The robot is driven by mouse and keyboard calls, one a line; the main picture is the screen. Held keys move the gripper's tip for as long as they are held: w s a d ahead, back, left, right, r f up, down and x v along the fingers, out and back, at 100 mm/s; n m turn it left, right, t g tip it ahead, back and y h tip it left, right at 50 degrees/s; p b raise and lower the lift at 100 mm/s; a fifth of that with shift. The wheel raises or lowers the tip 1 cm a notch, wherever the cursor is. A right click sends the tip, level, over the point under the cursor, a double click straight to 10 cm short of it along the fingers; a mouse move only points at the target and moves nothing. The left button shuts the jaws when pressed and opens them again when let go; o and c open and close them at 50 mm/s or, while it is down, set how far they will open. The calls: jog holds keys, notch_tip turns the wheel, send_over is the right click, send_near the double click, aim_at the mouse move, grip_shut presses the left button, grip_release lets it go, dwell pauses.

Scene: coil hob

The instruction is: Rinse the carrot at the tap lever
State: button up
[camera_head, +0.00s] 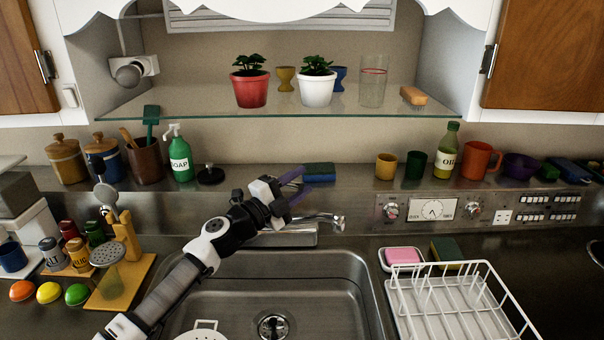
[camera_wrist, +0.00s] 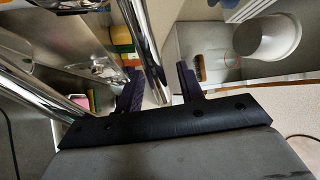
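My gripper (camera_head: 297,188) is above and behind the sink, close to the chrome tap (camera_head: 318,222). Its two dark purple fingers stand apart in the wrist view (camera_wrist: 160,82), with nothing clearly held between them. A chrome tube of the tap (camera_wrist: 145,45) runs close by the left finger in that view; I cannot tell whether they touch. The tap lever is not clearly told apart from the rest of the tap, partly behind my gripper. I see no carrot in either view.
A white dish rack (camera_head: 450,310) and pink soap (camera_head: 403,256) stand to the right. A glass shelf (camera_head: 200,103) with potted plants hangs above. Jars and a wooden board (camera_head: 135,290) crowd the left.

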jog(key=shift+w+d+r, duration=0.1)
jog(key=shift+w+d, duration=0.25)
jog(key=shift+d, duration=0.1)
grip_shut()
